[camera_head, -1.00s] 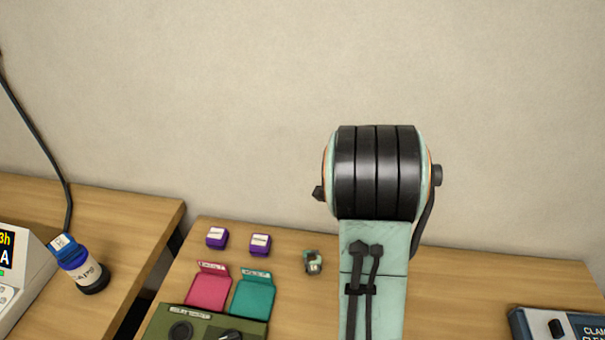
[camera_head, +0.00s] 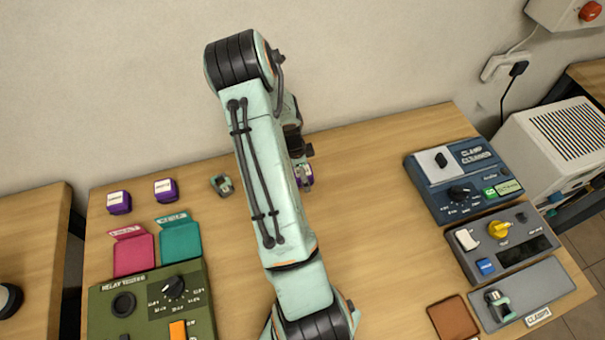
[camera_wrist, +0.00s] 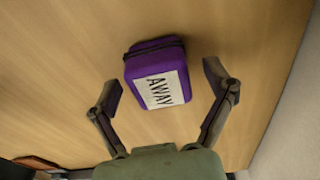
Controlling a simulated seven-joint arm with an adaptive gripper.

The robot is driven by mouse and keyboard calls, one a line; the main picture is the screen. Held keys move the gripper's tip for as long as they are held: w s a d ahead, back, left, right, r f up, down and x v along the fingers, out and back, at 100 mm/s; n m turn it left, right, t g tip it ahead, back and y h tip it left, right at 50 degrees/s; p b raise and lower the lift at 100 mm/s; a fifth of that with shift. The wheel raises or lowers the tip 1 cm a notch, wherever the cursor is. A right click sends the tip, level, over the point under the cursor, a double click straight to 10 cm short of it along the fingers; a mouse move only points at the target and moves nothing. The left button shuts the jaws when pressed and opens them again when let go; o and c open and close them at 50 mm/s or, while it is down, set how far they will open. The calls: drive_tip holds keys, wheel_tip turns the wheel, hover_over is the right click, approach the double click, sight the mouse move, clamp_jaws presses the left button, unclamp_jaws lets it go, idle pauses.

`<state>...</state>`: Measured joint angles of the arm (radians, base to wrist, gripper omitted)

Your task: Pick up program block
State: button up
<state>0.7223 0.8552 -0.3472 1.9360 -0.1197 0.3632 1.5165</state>
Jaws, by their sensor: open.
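A purple block with a white label reading AWAY (camera_wrist: 157,75) lies on the wooden table in the wrist view. My gripper (camera_wrist: 163,80) is open, with one finger on each side of the block and a gap to both. The fingers do not appear to touch it. In the head view a bit of a purple block (camera_head: 304,176) shows beside my arm, mostly hidden by the gripper. Two more purple blocks with white labels, a left one (camera_head: 119,202) and a right one (camera_head: 166,190), stand at the table's left; their words are too small to read.
A pink tray (camera_head: 134,255) and a teal tray (camera_head: 181,241) lie behind the green relay tester (camera_head: 150,300). A small clamp (camera_head: 222,185) stands near them. The blue clamp cleaner (camera_head: 460,180), a grey panel (camera_head: 500,240) and a brown pad (camera_head: 453,317) are at right. Table between is clear.

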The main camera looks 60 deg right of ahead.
drive_tip(key=c, duration=1.3)
drive_tip(key=shift+r, duration=0.15)
drive_tip(key=shift+r, duration=0.4)
drive_tip(key=r, duration=0.3)
drive_tip(key=shift+a, duration=0.25)
drive_tip(key=s+a+r, duration=0.2)
drive_tip(key=a+r, duration=0.1)
drive_tip(key=a, duration=0.1)
drive_tip(key=s+a+r, duration=0.2)
drive_tip(key=a+r, duration=0.1)
drive_tip(key=s+a+r, duration=0.2)
drive_tip(key=a+r, duration=0.1)
drive_tip(key=a, duration=0.1)
drive_tip(key=shift+s+a, duration=0.35)
drive_tip(key=shift+s, duration=0.05)
